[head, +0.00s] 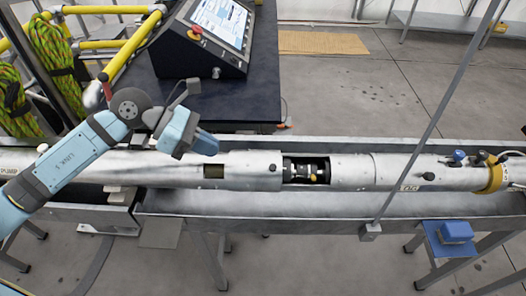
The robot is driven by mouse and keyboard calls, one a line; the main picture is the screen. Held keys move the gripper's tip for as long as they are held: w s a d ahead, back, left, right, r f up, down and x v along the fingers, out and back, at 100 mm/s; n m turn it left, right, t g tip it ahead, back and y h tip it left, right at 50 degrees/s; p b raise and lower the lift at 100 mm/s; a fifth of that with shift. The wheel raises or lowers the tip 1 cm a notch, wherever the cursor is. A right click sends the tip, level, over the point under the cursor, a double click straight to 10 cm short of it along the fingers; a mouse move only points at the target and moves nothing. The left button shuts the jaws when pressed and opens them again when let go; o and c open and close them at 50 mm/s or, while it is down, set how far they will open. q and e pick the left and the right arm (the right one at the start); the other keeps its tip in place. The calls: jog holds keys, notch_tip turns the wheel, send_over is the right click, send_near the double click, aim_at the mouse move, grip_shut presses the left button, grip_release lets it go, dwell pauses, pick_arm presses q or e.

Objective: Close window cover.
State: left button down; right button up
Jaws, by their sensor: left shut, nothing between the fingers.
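A long silver tube lies across the view in a metal trough. Its window (306,170) is an open cutout near the middle, with dark and brassy inner parts showing. The window cover (252,169) looks like the wider silver sleeve just left of the cutout, with a small dark knob on it. A small square hole (214,171) sits toward the sleeve's left end. My left gripper (207,144) is shut and empty, over the back edge of the tube, left of the window. It appears apart from the sleeve. My right gripper is not in view.
A console with a screen (215,30) stands on a dark table (262,85) behind the tube. A thin grey post (435,115) rises in front of the tube at right. A yellow collar (495,178) and knobs sit at the tube's right end. Yellow rails (130,55) stand at left.

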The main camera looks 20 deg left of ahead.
pick_arm(q)
jog(key=w+a+y, duration=0.1)
jog(key=a, duration=0.1)
jog(key=p, duration=0.2)
send_near(258, 174)
jog(key=d, duration=0.2)
jog(key=d+f, duration=0.1)
jog(key=shift+w+d+m+y, duration=0.1)
jog(key=shift+w+m+y, duration=0.2)
jog(key=shift+m, duration=0.1)
jog(key=shift+w+d+f+p, duration=0.15)
jog(key=shift+w+d, duration=0.05)
jog(key=shift+d, duration=0.5)
jog(key=shift+w+d+f+p, duration=0.1)
jog(key=shift+w+d+p, duration=0.1)
jog(key=shift+d, duration=0.55)
jog(key=shift+w+d+f+p, duration=0.15)
jog(key=shift+w+d, duration=0.05)
jog(key=shift+d, duration=0.5)
jog(key=w+d+b, duration=0.1)
jog(key=d, duration=0.3)
jog(key=w+d, duration=0.1)
jog(key=d, duration=0.3)
jog(key=w+d+b, duration=0.1)
jog(key=d, duration=0.4)
jog(key=shift+w+b, duration=0.3)
jog(key=shift+s, duration=0.1)
